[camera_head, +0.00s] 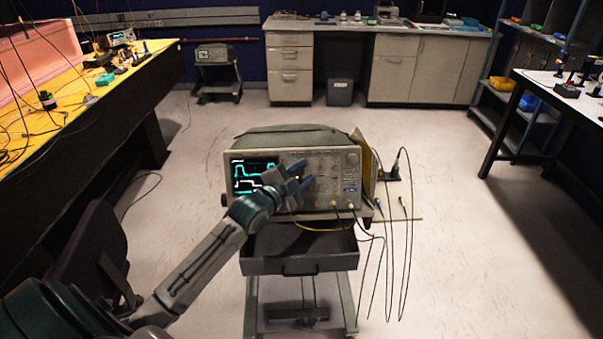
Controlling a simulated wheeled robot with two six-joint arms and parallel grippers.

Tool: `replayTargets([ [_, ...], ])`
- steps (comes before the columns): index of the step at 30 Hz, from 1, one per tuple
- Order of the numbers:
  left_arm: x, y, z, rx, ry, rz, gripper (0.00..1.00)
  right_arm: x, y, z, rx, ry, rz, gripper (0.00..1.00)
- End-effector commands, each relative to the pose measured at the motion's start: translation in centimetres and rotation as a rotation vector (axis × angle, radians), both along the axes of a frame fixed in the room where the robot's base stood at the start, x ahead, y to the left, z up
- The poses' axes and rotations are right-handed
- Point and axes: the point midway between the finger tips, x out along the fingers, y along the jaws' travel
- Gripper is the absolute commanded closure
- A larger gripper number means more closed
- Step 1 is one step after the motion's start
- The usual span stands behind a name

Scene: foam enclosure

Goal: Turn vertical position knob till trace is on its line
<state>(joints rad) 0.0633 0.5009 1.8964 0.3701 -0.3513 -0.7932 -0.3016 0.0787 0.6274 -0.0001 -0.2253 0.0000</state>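An oscilloscope (331,163) stands on a cart in the middle of the head view. Its lit screen (255,166) at the left of the panel shows cyan traces and a whitish stepped trace lower down. My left gripper (302,180) is at the panel just right of the screen, its blue-grey fingers spread apart. A small yellow spot shows between the fingers. The vertical position knob cannot be told apart from the other small controls, and the gripper hides part of the panel. Whether the fingers touch a knob cannot be told. My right gripper is not in view.
The cart has an open drawer (298,262) below the oscilloscope. Cables hang from its right side (388,230). A yellow-topped bench (90,110) is at left, a white-topped table (570,90) at right. Bare floor (455,250) lies around the cart.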

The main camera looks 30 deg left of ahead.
Motion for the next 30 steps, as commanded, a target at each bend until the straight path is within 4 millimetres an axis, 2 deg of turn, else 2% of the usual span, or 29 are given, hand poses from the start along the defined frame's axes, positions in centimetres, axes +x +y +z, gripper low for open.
replayTargets([
  [2,0.0,0.0,0.0,0.000,0.000,0.000,0.65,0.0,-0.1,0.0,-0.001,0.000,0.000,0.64],
  [7,0.0,0.0,0.0,0.000,0.000,0.000,0.97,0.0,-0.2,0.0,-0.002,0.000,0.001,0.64],
  [8,0.0,0.0,0.0,0.000,0.000,0.000,1.00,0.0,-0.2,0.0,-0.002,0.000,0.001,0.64],
  [23,-0.1,-0.1,-0.3,-0.050,-0.033,0.026,1.00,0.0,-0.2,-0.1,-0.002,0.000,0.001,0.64],
  [30,-0.1,-0.3,-0.7,-0.133,-0.093,0.071,1.00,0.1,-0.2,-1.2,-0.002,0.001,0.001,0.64],
])
